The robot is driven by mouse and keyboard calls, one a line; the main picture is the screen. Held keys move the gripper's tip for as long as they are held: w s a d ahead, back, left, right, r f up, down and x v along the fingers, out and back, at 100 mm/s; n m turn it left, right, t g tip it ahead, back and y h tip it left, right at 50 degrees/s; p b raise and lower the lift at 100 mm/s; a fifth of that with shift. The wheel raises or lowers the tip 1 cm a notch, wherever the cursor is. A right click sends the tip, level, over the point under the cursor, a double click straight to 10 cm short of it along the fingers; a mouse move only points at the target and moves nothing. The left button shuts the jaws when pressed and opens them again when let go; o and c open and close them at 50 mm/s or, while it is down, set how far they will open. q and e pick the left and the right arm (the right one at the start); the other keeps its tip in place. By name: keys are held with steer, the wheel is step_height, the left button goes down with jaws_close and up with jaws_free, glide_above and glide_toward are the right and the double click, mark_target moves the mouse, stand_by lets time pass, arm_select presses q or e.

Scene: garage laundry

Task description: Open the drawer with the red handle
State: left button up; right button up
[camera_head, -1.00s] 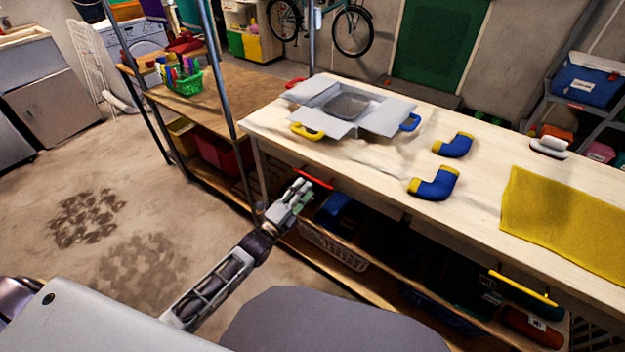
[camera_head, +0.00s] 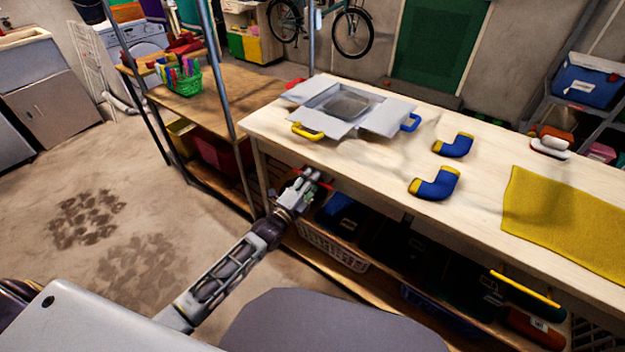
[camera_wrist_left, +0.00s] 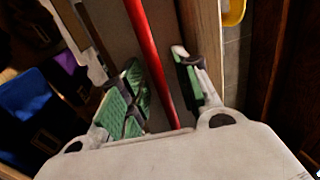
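The red handle (camera_wrist_left: 152,60) runs as a long bar along the front of the drawer, under the near edge of the wooden workbench. In the left wrist view it passes between the green-padded fingers of my left gripper (camera_wrist_left: 158,90), which are apart, with a gap on each side of the bar. In the head view my left gripper (camera_head: 306,183) is at the bench's front edge and covers most of the handle; a bit of red shows beside the fingers (camera_head: 327,185). The drawer front looks flush with the bench. My right gripper does not show.
The workbench top (camera_head: 400,165) holds a grey open box (camera_head: 345,105), two blue pipe elbows (camera_head: 435,184) and a yellow mat (camera_head: 565,220). A yellow handle (camera_head: 523,287) is at the lower right. A white basket (camera_head: 335,248) stands on the shelf below. Open floor lies left.

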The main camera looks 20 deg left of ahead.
arm_select(q)
jaws_close()
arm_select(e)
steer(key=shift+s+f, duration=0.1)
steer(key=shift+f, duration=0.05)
